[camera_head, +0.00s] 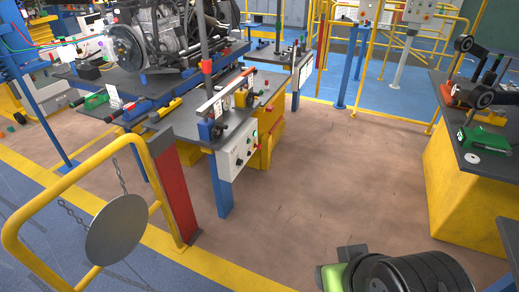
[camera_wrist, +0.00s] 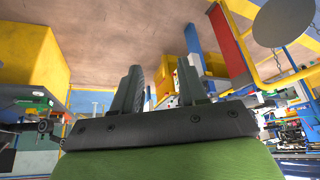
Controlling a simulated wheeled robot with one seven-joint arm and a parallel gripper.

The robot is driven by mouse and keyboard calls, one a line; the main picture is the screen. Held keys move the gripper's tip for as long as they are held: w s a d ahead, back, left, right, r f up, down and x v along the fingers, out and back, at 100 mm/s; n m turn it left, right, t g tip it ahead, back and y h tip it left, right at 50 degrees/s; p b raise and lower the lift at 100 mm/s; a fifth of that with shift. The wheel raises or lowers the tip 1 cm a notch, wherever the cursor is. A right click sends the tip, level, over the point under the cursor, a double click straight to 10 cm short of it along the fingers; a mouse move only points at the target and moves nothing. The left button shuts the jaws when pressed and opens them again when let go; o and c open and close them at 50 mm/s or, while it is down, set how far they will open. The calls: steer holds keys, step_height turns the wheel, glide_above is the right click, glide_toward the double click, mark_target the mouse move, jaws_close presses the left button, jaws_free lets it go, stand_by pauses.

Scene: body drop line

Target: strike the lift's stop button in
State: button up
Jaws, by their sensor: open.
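A white control box (camera_head: 237,150) with small dark knobs and a green button is on the front of the lift table (camera_head: 215,128), above a blue leg. I cannot tell for sure which of its small controls is the stop button. My gripper (camera_head: 335,266) is at the bottom of the head view, right of and well apart from the box, over the brown floor. In the wrist view my gripper (camera_wrist: 160,92) shows two dark fingers spread apart with nothing between them. The box's buttons cannot be made out in that view.
A yellow rail with a grey disc (camera_head: 115,230) and a red post (camera_head: 174,190) stand left of the box. A yellow-based workbench (camera_head: 455,195) with tools is at the right. An engine (camera_head: 160,35) sits behind. The brown floor (camera_head: 315,180) between is clear.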

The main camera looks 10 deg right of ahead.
steer(key=shift+c, duration=0.3)
jaws_close()
stand_by(1.6)
